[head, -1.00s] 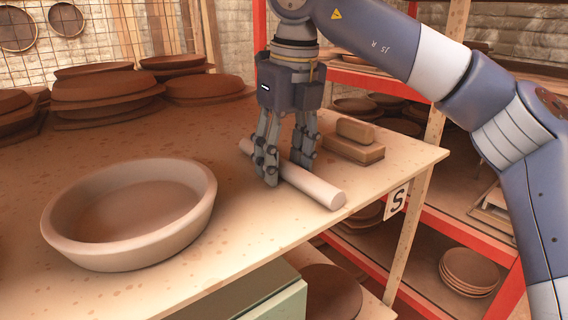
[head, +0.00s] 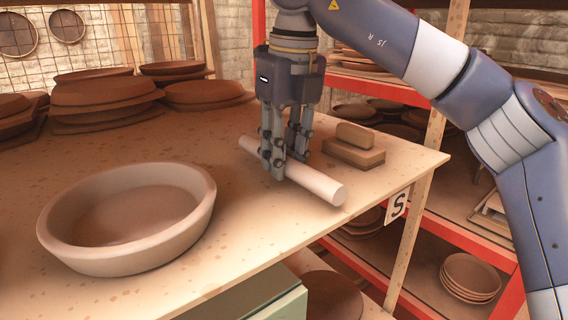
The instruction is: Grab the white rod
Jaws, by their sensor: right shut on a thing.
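The white rod (head: 318,184) lies slantwise near the right front edge of the wooden table, its near end toward the lower right. It seems to rest on the tabletop, or very close to it. My right gripper (head: 287,167) points straight down from above, with its fingers on both sides of the rod, and is shut on it. The fingers cover part of the rod's middle. My left gripper does not show.
A large round clay dish (head: 130,255) stands on the table (head: 240,230) at the left front. Brown blocks (head: 354,151) lie just right of the rod. Stacked clay plates (head: 105,95) stand at the back left. A red-edged shelf (head: 440,230) is beyond the right edge.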

